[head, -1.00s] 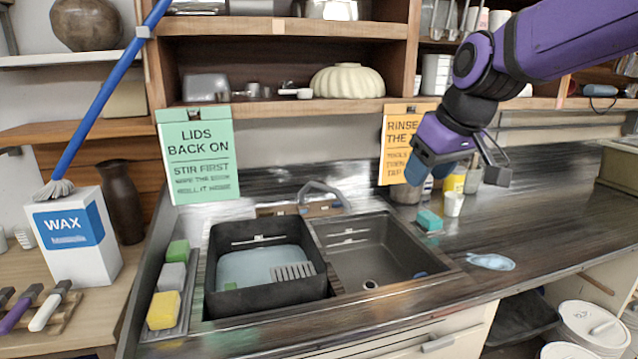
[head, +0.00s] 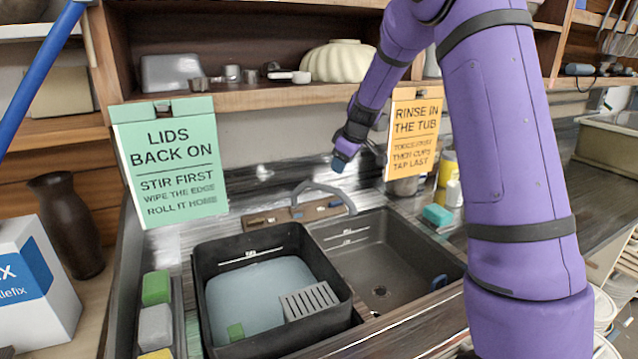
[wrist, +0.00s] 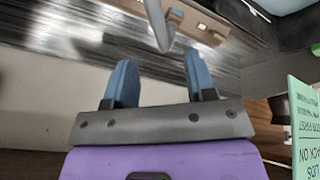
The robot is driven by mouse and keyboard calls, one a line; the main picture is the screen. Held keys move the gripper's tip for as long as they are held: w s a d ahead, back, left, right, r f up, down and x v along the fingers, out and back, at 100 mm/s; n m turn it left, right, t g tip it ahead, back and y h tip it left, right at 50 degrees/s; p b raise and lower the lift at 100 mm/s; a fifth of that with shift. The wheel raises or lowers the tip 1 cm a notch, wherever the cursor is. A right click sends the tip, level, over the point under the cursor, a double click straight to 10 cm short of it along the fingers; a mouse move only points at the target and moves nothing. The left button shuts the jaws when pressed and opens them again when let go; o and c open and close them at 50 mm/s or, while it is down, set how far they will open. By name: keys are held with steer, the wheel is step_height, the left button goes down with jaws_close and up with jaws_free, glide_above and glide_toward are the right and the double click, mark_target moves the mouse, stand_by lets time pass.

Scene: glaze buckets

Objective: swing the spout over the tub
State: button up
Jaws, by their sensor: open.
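The grey spout (head: 325,188) rises from a wooden block behind the sinks and arches right. Its free end hangs over the back of the empty right basin. The black tub (head: 340,292), holding pale blue water, sits in the left basin. My gripper (head: 339,164) is just above the spout in the head view, near the back wall. In the wrist view my gripper (wrist: 160,78) is open with two blue fingers apart and nothing between them. The spout (wrist: 160,28) shows ahead of the fingertips, roughly in line with the gap; I see no contact.
A green sign (head: 168,160) and an orange sign (head: 414,135) hang from the shelf (head: 250,97) above the sinks. Sponges (head: 156,288) lie left of the tub. A teal sponge (head: 437,215) and a white cup stand right of the basin.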

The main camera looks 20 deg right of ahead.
steer(key=x, duration=1.2)
steer(key=shift+w+d+r, duration=0.1)
steer(key=shift+w+r, duration=0.05)
steer(key=shift+w, duration=0.1)
jaws_close()
